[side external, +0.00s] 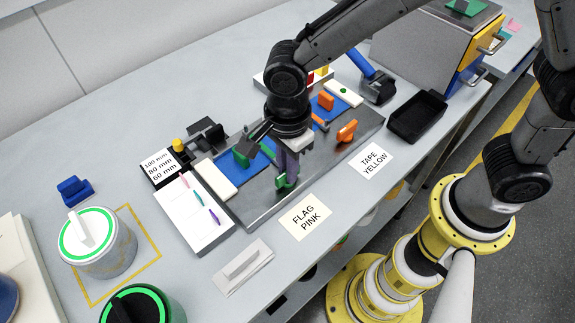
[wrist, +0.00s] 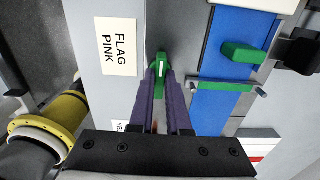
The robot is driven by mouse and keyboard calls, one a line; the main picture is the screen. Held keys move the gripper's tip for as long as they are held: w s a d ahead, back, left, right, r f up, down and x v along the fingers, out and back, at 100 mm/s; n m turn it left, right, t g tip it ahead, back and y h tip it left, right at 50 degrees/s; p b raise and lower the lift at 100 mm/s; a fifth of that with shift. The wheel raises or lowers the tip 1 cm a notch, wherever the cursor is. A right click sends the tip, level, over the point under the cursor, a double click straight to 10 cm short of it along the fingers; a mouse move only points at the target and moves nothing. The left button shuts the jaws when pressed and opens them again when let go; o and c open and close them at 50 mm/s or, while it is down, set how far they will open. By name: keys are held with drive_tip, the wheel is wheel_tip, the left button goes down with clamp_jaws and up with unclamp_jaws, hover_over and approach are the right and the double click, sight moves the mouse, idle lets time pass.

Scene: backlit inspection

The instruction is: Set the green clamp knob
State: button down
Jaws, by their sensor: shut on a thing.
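The green clamp knob (wrist: 161,67), with a white line along its top, sits at the near edge of the grey fixture plate (side external: 262,209). In the side external view the green clamp knob (side external: 281,182) is partly hidden by my fingers. My gripper (wrist: 160,79) points down and its purple fingers are shut on the knob, one on each side. My gripper also shows in the side external view (side external: 287,172). Another green handle (wrist: 238,52) and a green bar (wrist: 220,85) lie over the blue strip (wrist: 212,112), apart from my fingers.
An orange knob (side external: 346,131) stands farther along the plate. A white tray of colored pens (side external: 198,220) lies left of it. Labels reading FLAG PINK (side external: 306,218) and TAPE YELLOW (side external: 371,160) lie in front. A black bin (side external: 417,117) stands right; green-rimmed cans (side external: 98,246) stand left.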

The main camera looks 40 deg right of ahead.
drive_tip(key=c, duration=0.9)
unclamp_jaws()
drive_tip(key=shift+r, duration=0.15)
wheel_tip(320, 180, up, 14)
drive_tip(key=shift+f, duration=0.2)
